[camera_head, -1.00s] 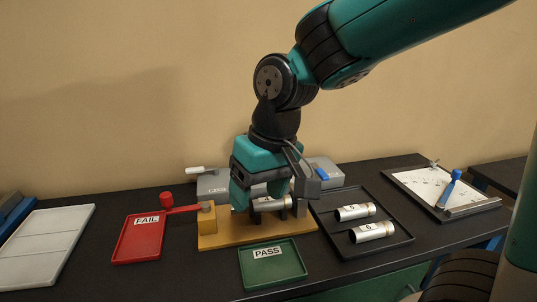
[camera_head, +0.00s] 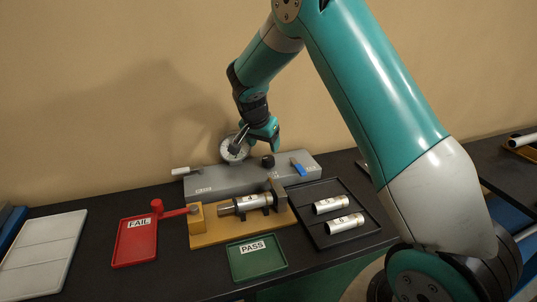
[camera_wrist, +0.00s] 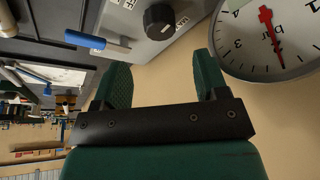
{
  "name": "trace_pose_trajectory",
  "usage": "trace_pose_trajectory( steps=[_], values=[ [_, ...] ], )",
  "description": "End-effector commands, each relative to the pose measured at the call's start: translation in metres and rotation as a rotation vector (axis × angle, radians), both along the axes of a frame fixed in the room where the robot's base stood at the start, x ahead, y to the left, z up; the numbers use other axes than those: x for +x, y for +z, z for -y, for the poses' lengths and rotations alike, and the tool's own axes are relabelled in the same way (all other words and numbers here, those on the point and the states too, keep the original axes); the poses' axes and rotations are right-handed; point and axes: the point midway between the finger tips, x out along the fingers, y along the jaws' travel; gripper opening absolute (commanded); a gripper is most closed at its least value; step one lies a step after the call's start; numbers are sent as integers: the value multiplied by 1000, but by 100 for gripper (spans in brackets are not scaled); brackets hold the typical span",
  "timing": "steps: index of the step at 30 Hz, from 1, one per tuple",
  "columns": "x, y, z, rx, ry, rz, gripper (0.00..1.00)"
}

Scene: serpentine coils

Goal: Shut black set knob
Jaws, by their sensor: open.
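The black set knob (camera_head: 268,161) stands on top of the grey console (camera_head: 225,182), near its middle. In the wrist view the black knob (camera_wrist: 160,20) shows at the top, beyond my fingertips and roughly in line with the space between them. My gripper (camera_head: 262,142) is just above and to the left of the knob in the head view. Its two green fingers are apart and empty in the wrist view (camera_wrist: 160,72). I cannot see the knob's exact setting.
A bar gauge (camera_wrist: 268,38) with a red needle is close beside one finger. A blue lever (camera_head: 298,167) is right of the knob, and a white-handled lever (camera_head: 181,171) is at the console's left. In front, a yellow fixture (camera_head: 215,239) holds a metal cylinder (camera_head: 245,203).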

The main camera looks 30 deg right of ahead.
Motion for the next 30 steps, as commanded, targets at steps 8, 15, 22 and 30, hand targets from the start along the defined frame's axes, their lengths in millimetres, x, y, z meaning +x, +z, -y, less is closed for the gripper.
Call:
trace_pose_trajectory(
  steps=[8, 15, 22, 30],
  values=[
    [10, -51, 19, 0, 1, -3, 67],
    [15, -72, 26, 1, 2, 0, 67],
    [16, -75, 27, 1, 3, 1, 67],
    [15, -75, 27, 1, 3, 1, 23]
  ],
)
